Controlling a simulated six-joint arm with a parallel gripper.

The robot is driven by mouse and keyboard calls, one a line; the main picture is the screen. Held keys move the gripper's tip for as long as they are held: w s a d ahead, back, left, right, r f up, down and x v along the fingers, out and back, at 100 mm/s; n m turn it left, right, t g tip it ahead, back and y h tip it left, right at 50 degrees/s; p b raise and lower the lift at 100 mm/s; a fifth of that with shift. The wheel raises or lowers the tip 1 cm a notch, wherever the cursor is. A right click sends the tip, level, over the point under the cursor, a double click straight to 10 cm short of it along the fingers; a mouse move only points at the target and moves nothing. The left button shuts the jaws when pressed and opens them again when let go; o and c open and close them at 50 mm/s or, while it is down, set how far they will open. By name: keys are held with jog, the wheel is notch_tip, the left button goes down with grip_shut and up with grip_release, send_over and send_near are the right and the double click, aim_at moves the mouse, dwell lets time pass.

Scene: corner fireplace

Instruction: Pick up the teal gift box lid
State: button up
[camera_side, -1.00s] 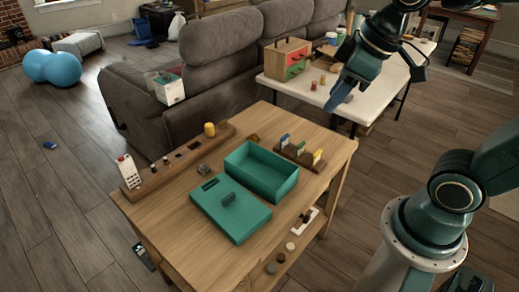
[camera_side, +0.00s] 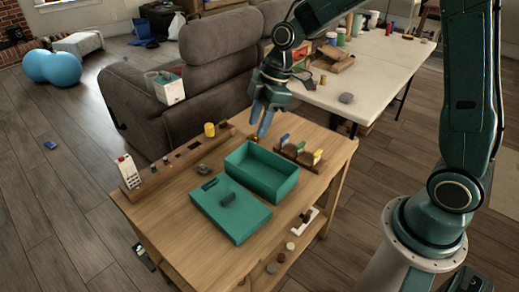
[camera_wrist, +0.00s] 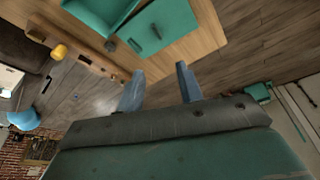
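My gripper (camera_side: 262,133) is above the back of the table, behind the box and apart from the lid. In the wrist view its two blue fingers (camera_wrist: 160,88) are spread, with nothing between them.
A wooden rack (camera_side: 175,163) with a yellow cylinder and a white remote-like item runs along the table's left edge. A small holder (camera_side: 300,154) with colored pieces stands right of the box. A grey couch (camera_side: 215,60) and white table (camera_side: 375,65) lie behind.

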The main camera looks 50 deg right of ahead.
jog(key=w+a+f+n+g+y, duration=0.1)
jog(key=w+f+n, duration=0.3)
jog(key=f, duration=0.8)
jog(key=shift+w+a+f+y, duration=0.15)
jog(key=shift+w+a+y, duration=0.1)
jog(key=shift+w+y, duration=0.2)
send_over(229, 195)
jog(key=d, duration=0.3)
jog(key=f, duration=0.7)
jog(key=shift+s+a, duration=0.25)
jog(key=shift+s, duration=0.15)
jog(key=shift+a+f, duration=0.2)
jog(key=shift+f, duration=0.3)
jog(key=shift+x, duration=2.6)
jog(key=shift+w+d, duration=0.1)
jog(key=shift+w, duration=0.05)
jog(key=shift+c, duration=0.5)
grip_shut()
